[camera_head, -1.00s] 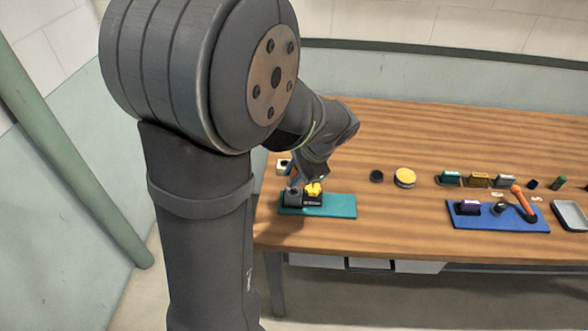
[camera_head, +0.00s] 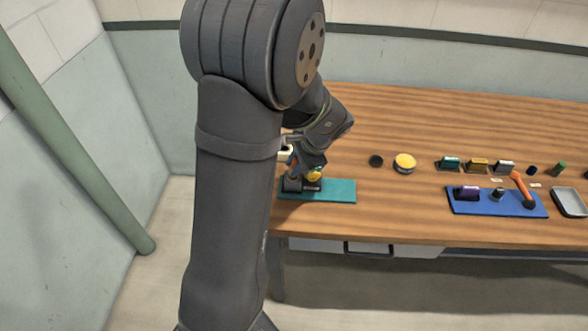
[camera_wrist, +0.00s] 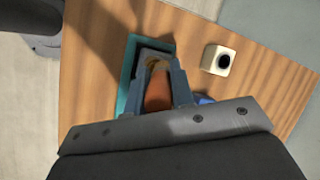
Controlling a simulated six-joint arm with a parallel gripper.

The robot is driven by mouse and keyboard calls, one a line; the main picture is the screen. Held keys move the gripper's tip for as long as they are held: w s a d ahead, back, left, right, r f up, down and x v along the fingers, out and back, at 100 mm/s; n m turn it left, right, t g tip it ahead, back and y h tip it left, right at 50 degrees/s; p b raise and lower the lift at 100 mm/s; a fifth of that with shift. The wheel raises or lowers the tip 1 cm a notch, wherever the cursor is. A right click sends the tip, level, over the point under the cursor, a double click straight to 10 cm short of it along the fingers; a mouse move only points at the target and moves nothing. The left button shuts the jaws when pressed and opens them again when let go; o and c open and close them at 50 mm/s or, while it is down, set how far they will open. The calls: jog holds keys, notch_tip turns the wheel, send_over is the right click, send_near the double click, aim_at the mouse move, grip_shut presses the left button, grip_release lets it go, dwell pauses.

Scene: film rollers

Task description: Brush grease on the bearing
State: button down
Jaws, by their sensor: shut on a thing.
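My gripper (camera_wrist: 157,92) is shut on a brush-like tool with an orange-brown handle (camera_wrist: 157,98) and a tan tip. The tip points at a dark grey holder (camera_wrist: 152,52) on the teal mat; I cannot tell if they touch. In the head view my gripper (camera_head: 312,168) is low over the left part of the teal mat (camera_head: 338,190). A dark block (camera_head: 293,184) and a yellow piece (camera_head: 315,176) are there, partly hidden by my gripper. I cannot tell which thing is the bearing.
A cream block with a black hole (camera_wrist: 218,60) stands beside the teal mat. A black disc (camera_head: 376,161) and a yellow round tin (camera_head: 405,162) lie farther right. A blue mat (camera_head: 477,207) holds a purple block and an orange-handled tool. A grey tray (camera_head: 570,202) is at the right.

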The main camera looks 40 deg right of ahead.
jog(key=shift+w+d, duration=0.6)
jog(key=s+a, duration=0.2)
jog(key=shift+s+a, duration=0.35)
jog(key=shift+a, duration=0.05)
jog(key=shift+w+d, duration=1.45)
jog(key=shift+s+a, duration=1.95)
jog(key=shift+s, duration=0.05)
notch_tip(320, 180, up, 8)
